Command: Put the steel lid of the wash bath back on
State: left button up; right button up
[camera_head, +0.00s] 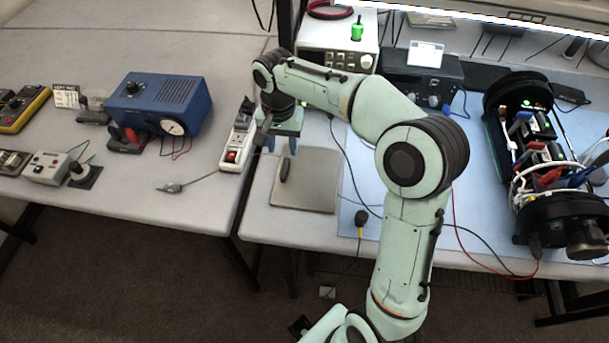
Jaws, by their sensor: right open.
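The steel lid (318,184) looks like a flat grey square plate. It lies on the front left corner of the right-hand table, with a dark upright handle (285,170) near its left side. My right gripper (281,147) points down just behind the lid's handle, its two blue-grey fingers apart and nothing seen between them. I cannot tell its exact height above the table. I cannot make out the wash bath; the arm covers part of the table. My left gripper is not in view.
A power strip (237,143) lies left of the gripper at the tables' seam. A blue box with a gauge (160,100) stands on the left table. The opened cylinder (515,125) with wiring is at right. Thin cables cross the blue mat (465,190).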

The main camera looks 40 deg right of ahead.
aim_at(285, 166)
notch_tip(285, 166, down, 3)
jog(key=shift+s, duration=0.1)
jog(key=shift+w+d+f, duration=0.15)
jog(key=shift+f, duration=1.35)
jog(key=shift+w+d+f, duration=0.15)
jog(key=shift+f, duration=1.35)
grip_shut()
